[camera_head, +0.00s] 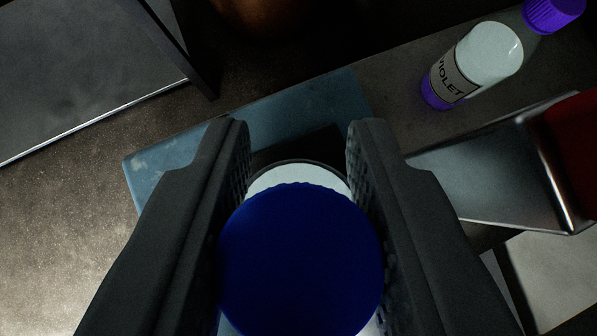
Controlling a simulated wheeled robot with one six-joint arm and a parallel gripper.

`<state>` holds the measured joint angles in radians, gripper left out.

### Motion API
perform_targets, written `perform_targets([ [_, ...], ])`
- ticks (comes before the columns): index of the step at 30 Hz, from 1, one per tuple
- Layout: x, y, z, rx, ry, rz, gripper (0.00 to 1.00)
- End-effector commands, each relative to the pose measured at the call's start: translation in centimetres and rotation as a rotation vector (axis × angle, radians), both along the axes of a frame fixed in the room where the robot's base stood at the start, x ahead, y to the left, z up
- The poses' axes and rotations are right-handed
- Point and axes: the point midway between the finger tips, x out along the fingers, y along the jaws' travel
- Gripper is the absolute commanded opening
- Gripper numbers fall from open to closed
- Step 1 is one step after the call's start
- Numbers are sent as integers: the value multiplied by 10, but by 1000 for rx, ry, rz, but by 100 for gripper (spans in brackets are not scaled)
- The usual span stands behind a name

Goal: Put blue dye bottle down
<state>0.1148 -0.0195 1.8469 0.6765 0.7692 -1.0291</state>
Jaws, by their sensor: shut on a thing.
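The blue dye bottle (300,262) is seen from above in the camera_head view, its round dark blue cap towards me. A pale band of its body shows just past the cap; the rest is hidden below. My gripper (298,140) has its two dark fingers on either side of the bottle and is shut on it. A flat light-blue mat or plate (165,172) lies beyond and below the bottle. I cannot tell whether the bottle's base touches it.
A bottle labelled VIOLET (490,52) with a purple cap is at the upper right. A shiny metal piece with a dark red part (575,150) is close at the right. A dark framed panel (80,70) is at the upper left. The grey surface at the left (60,230) is clear.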

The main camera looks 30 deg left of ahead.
Motion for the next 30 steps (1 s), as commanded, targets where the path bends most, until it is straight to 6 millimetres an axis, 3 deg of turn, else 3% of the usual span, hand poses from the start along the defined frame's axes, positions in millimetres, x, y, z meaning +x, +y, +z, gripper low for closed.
perform_targets([
  [5,0,0,-3,0,0,0,0],
  [6,0,0,-4,0,0,0,32],
  [7,0,0,-4,-1,0,1,37],
  [20,-3,-2,4,0,-1,-1,37],
  [30,-39,-25,47,-1,-3,-1,37],
])
